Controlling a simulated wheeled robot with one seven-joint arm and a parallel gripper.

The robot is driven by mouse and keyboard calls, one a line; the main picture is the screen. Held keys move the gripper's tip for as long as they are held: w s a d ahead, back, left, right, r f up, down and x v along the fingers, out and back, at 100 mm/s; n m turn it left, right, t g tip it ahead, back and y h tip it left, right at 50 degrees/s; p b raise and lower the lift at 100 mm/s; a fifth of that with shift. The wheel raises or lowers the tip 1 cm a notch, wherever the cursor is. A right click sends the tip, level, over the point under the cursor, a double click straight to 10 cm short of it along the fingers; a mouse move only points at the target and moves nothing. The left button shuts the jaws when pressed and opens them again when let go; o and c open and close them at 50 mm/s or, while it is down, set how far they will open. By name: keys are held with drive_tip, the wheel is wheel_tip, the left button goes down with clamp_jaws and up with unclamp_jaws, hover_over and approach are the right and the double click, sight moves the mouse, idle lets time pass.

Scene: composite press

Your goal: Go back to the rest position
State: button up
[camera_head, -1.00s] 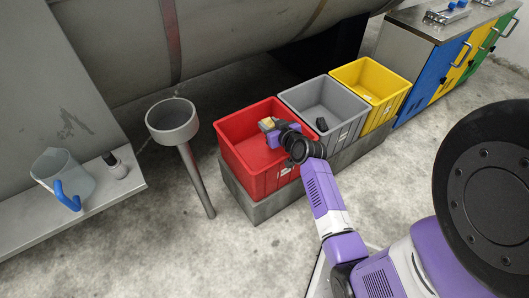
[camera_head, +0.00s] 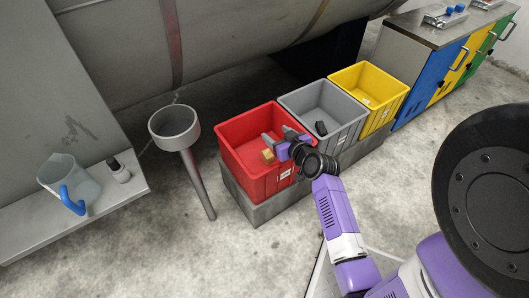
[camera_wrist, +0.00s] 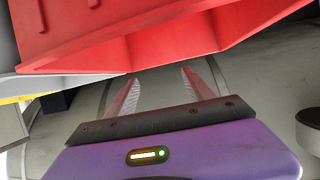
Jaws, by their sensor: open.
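My gripper (camera_head: 281,138) is open over the right part of the red crate (camera_head: 245,172). A small tan block (camera_head: 267,156) shows inside the red crate, just left of and below the fingers. I cannot tell whether it rests on the crate's floor. In the wrist view my gripper (camera_wrist: 160,76) has its two fingers spread with nothing between them. The red crate's wall (camera_wrist: 170,40) fills the top of that view, close to the fingers.
A grey crate (camera_head: 345,137) holding a dark object (camera_head: 321,128) and a yellow crate (camera_head: 388,117) stand beside the red one on a low plinth (camera_head: 260,211). A funnel on a post (camera_head: 174,128) stands left. A shelf (camera_head: 112,196) holds a jug (camera_head: 75,180) and small bottle (camera_head: 118,170).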

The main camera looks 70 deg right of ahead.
drive_tip(key=shift+v, duration=0.8)
